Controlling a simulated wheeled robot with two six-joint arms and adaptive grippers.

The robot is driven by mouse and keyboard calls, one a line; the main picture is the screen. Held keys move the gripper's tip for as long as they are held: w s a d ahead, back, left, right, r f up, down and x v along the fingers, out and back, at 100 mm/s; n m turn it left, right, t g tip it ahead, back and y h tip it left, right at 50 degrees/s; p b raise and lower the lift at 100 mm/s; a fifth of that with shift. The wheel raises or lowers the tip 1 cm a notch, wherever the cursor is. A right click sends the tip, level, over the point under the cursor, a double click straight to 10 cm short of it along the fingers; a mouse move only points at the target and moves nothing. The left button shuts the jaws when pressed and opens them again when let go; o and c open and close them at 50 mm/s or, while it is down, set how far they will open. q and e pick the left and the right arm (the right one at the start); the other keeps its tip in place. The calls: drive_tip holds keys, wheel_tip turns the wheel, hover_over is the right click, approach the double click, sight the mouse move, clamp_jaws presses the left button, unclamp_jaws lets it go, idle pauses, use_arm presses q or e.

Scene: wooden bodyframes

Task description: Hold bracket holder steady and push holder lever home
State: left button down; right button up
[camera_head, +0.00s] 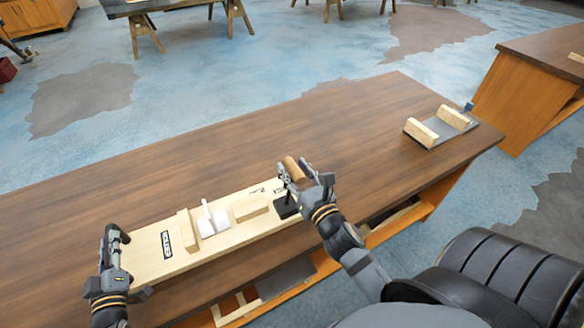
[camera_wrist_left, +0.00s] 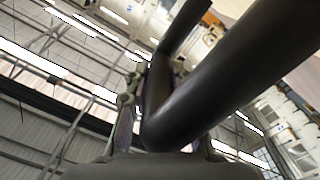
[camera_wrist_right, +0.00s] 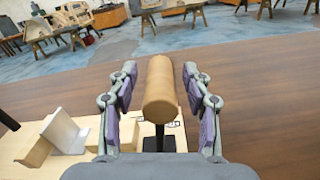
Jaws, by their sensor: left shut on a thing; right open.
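The bracket holder is a pale wooden board (camera_head: 152,262) lying along the near side of the table, with a black label, wooden blocks and a white bracket (camera_head: 207,222) on it. My left gripper (camera_head: 115,234) is at its left end, shut on a black bar-like handle (camera_wrist_left: 225,75) that fills much of the left wrist view. The lever, with a brown wooden cylindrical grip (camera_wrist_right: 161,88), stands on a black base (camera_head: 286,207) at the board's right end. My right gripper (camera_wrist_right: 160,75) is open, its fingers on either side of the grip with visible gaps.
The brown table (camera_head: 345,120) is clear behind the board. A grey tray with two wooden blocks (camera_head: 421,132) sits at its right end. Another workbench (camera_head: 540,50) stands at the right, apart from this table. A shelf with wooden pieces shows below the table's front edge.

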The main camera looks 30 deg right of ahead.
drive_tip(key=s, duration=1.1)
drive_tip(key=shift+s+a, duration=0.2)
drive_tip(key=shift+s, duration=0.2)
